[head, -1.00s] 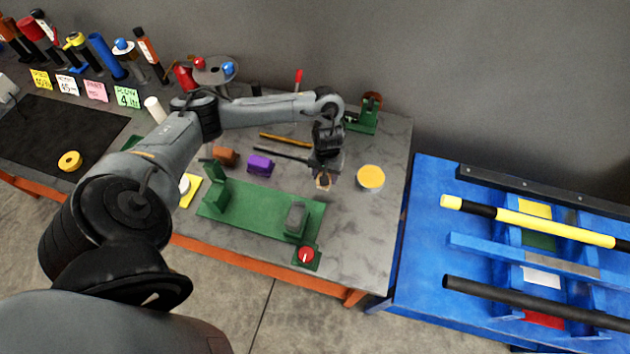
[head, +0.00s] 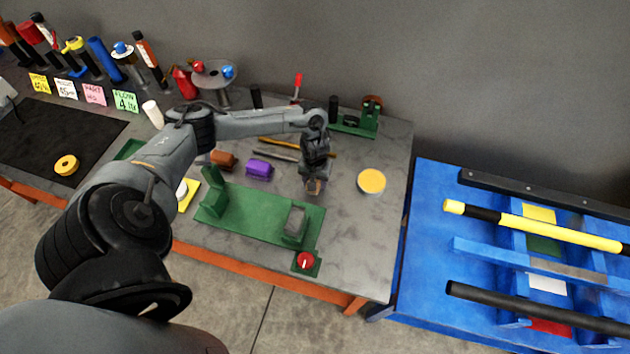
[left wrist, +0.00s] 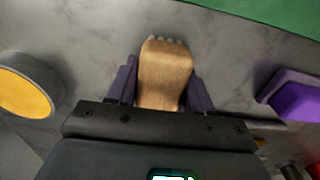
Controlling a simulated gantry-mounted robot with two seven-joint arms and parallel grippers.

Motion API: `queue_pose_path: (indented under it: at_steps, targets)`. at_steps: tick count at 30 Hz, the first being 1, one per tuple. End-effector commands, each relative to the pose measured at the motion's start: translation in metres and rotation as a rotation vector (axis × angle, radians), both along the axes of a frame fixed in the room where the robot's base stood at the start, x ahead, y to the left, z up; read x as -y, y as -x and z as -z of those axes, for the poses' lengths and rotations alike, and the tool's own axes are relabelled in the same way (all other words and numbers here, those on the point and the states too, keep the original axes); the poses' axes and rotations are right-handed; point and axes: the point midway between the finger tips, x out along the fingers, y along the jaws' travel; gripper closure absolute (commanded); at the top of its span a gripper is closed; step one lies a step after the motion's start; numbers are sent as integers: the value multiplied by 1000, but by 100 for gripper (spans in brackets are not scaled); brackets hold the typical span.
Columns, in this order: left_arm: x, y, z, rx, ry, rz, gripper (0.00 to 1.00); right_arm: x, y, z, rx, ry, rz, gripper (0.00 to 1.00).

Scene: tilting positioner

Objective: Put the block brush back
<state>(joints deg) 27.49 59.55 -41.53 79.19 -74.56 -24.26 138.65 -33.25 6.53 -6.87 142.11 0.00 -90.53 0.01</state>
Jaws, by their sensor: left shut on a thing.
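The block brush (left wrist: 165,73) is a tan wooden block with pale bristle tufts at its far end in the left wrist view. My left gripper (left wrist: 163,85) is shut on it, with a dark purple finger on each side. In the head view, the left gripper (head: 314,184) holds the brush (head: 314,188) over the grey bench, behind the right end of the green fixture (head: 255,217). Whether the brush touches the bench cannot be told. My right gripper is not in view.
A round tin with a yellow top (head: 371,181) stands right of the gripper. A purple block (head: 259,168) and a brown block (head: 223,160) lie to the left. A red knob (head: 305,260) is at the front. Bare bench lies between the gripper and the tin.

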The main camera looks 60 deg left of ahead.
Motion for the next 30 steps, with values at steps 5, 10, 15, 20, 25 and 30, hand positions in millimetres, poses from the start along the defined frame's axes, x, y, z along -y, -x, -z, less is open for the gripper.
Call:
queue_pose_path:
  at_steps: [5,10,15,20,25,30]
  targets:
    - [0,0,0,0,0,0,78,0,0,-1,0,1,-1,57]
    - [0,0,2,0,0,1,35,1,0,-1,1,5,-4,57]
    - [0,0,2,0,0,0,24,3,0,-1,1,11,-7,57]
    - [0,0,2,0,0,0,24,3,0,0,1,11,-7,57]
    - [0,0,-5,1,-1,-1,24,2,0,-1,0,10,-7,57]
    - [0,0,-28,1,-1,1,24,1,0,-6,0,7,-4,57]
